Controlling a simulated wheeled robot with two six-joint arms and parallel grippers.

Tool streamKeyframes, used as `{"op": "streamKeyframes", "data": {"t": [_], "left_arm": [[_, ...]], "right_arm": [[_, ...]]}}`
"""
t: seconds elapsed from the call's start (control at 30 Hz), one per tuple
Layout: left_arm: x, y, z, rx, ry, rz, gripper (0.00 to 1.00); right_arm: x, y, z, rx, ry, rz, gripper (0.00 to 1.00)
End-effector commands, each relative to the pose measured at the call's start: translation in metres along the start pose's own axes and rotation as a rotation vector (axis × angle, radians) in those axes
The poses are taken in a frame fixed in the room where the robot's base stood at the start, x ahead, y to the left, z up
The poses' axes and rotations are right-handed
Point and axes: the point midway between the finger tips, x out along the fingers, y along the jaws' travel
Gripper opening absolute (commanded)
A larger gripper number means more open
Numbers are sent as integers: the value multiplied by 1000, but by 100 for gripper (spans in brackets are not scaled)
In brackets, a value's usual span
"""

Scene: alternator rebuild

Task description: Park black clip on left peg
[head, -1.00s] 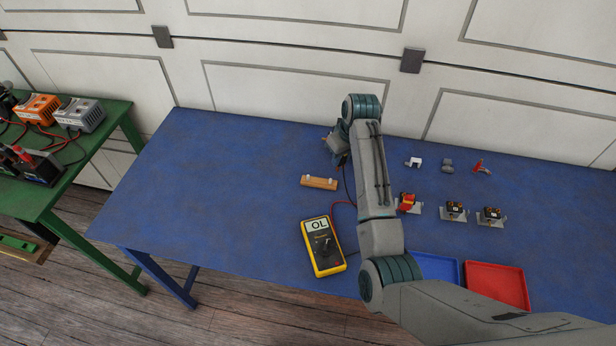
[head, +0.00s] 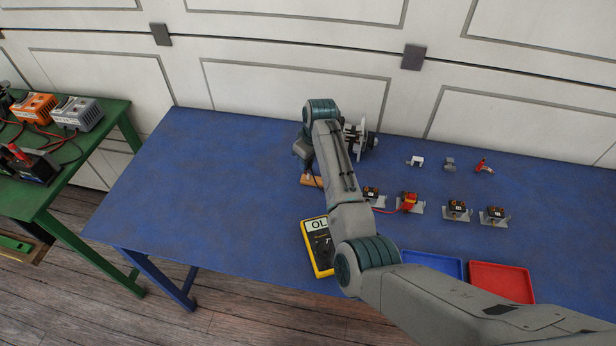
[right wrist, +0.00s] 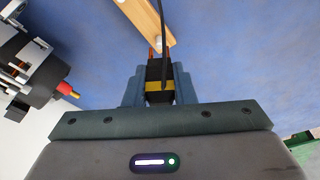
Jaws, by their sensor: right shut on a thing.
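My right gripper (right wrist: 159,88) is shut on the black clip (right wrist: 158,72), which has a yellow band low between the fingers. A black lead runs from it up across the right wrist view. The wooden peg block (right wrist: 147,18) lies just beyond the clip in that view. In the head view my right gripper (head: 303,160) is beside the block (head: 311,181), whose right part and pegs are hidden by my arm. I cannot tell whether the clip touches a peg. My left gripper is in neither view.
The yellow multimeter (head: 317,246) reads OL, partly behind my arm. The alternator (head: 357,138) stands right of my wrist. A red clip (head: 409,201) sits on one of several small modules. Blue (head: 433,265) and red (head: 501,283) trays lie front right. The table's left side is clear.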

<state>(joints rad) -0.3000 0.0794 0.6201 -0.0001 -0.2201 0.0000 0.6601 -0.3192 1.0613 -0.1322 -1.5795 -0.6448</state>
Motion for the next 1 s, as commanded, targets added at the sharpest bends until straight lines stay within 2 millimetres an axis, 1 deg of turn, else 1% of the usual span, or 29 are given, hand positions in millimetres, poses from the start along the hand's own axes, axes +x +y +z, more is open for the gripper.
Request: {"op": "streamKeyframes", "data": {"t": [0.27,0.7,1.0], "left_arm": [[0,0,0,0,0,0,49],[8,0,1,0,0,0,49],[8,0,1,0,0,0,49]], "right_arm": [[1,0,0,1,0,0,12],[20,0,4,1,-1,-1,12],[23,0,5,1,0,0,12]]}}
